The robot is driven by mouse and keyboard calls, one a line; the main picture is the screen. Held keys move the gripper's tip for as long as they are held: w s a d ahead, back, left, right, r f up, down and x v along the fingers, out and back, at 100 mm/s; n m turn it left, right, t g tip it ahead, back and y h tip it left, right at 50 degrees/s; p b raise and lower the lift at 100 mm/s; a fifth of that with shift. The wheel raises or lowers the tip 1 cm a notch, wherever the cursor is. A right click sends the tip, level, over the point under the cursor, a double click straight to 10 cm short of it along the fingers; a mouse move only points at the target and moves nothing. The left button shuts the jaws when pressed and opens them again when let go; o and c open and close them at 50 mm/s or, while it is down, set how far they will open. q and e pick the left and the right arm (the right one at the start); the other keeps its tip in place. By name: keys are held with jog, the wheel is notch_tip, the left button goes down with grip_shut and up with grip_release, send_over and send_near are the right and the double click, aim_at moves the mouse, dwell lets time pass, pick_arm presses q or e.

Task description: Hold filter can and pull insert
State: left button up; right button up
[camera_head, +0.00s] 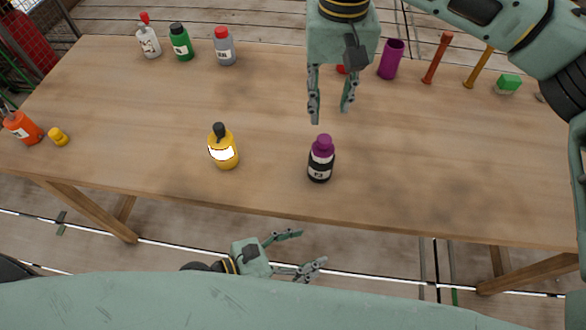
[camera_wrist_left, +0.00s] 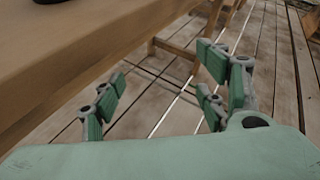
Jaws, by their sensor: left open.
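No thing can be told for sure as the filter can or its insert. A dark bottle (camera_head: 319,170) with a purple cap and pale label stands upright near the table's front edge. A yellow bottle (camera_head: 222,157) with a dark top stands to its left. My right gripper (camera_head: 330,114) points down with its fingers apart and empty, just behind and above the dark bottle. My left gripper (camera_head: 309,249) is open and empty in front of the table's front edge, pointing right. Its spread fingers also show in the left wrist view (camera_wrist_left: 165,105), with floor between them.
The wooden table (camera_head: 450,170) is bare at right front. Along its back stand a white bottle (camera_head: 148,42), green bottle (camera_head: 181,44), grey bottle (camera_head: 224,48), purple cup (camera_head: 391,60) and green block (camera_head: 508,83). An orange bottle (camera_head: 22,128) and yellow piece (camera_head: 58,136) are at left.

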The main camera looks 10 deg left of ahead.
pick_arm(q)
notch_tip(320, 180, up, 8)
jog(key=s+d+n+h, duration=0.1)
jog(key=d+n+h, duration=0.1)
jog(key=m+t, duration=0.2)
jog(key=t, duration=0.2)
send_near(323, 155)
jog(key=w+d+f, duration=0.2)
jog(key=f, duration=0.1)
jog(key=shift+w+d+f, duration=0.2)
jog(key=shift+w, duration=0.2)
jog(key=shift+w+r+t, duration=0.1)
jog(key=shift+w+t, duration=0.2)
jog(key=x, duration=0.7)
jog(key=shift+w+d, duration=0.15)
jog(key=shift+w, duration=0.05)
jog(key=c, duration=1.4)
jog(key=shift+o, duration=0.2)
jog(key=o, duration=1.3)
